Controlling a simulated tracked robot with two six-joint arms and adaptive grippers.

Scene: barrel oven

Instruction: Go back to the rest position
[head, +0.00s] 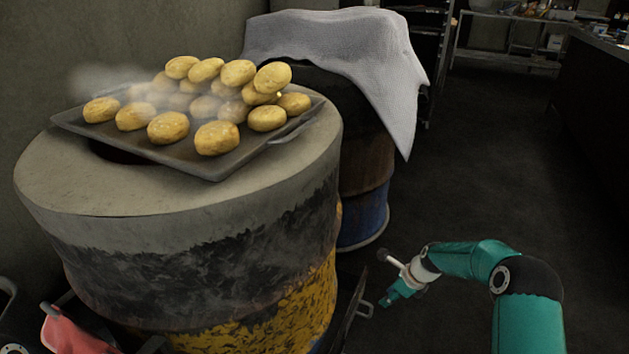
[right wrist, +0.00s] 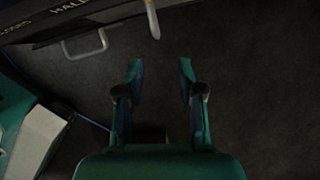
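My right gripper (head: 388,299) is at the lower right of the head view, at the end of my teal arm, low over the dark floor and to the right of the barrel oven (head: 190,275). In the right wrist view its two fingers (right wrist: 160,68) are spread apart with nothing between them. My left gripper is not seen in either view. A dark tray (head: 190,155) of golden round buns (head: 216,138) rests on top of the barrel oven, with steam over it.
A second barrel (head: 366,180) draped with a pale cloth (head: 345,45) stands behind the oven. A red object (head: 78,330) lies at the lower left. A metal handle (right wrist: 86,45) is near the gripper in the right wrist view. The floor (head: 480,160) at right is clear.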

